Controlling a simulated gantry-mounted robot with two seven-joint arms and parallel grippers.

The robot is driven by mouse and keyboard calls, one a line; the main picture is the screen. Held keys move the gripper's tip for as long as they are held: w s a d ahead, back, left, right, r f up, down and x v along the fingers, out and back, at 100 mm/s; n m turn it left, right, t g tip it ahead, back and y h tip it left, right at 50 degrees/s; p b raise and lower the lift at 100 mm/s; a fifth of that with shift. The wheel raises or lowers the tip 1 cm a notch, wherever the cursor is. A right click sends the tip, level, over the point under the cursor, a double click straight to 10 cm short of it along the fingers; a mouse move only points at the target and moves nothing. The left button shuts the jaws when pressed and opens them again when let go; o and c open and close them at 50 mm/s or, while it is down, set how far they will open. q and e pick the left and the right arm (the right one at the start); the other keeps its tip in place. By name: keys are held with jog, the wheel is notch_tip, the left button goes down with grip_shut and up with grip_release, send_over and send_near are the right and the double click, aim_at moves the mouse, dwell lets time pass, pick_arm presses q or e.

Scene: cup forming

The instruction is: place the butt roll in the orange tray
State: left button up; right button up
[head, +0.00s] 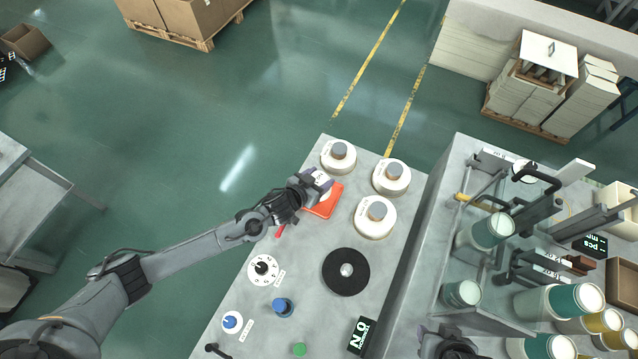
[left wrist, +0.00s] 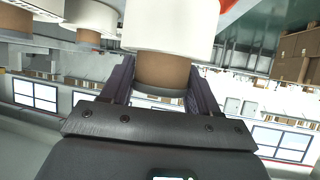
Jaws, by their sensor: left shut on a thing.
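My left gripper (head: 318,181) is over the orange tray (head: 325,206). In the left wrist view, its two fingers are shut on the brown core (left wrist: 162,72) of a white roll, the butt roll (left wrist: 172,24). In the head view the gripper mostly hides this roll, and the tray's far part is covered too. I cannot tell whether the roll touches the tray. My right gripper (head: 448,346) shows only partly at the bottom edge, and its jaws are unclear.
Three white rolls with grey-topped cores (head: 338,155) (head: 391,177) (head: 375,217) stand close around the tray. A black disc (head: 346,272), a dial (head: 263,269) and knobs are nearer on the grey table (head: 308,262). A machine with several cups (head: 492,229) stands to the right.

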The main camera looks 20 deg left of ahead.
pick_arm(q)
jog(key=shift+f, duration=1.95)
pick_arm(e)
jog(key=shift+d, duration=0.15)
pick_arm(q)
jog(key=shift+f, duration=0.15)
pick_arm(e)
jog(key=shift+f, duration=0.15)
pick_arm(q)
jog(key=o, duration=1.1)
jog(key=shift+o, duration=0.2)
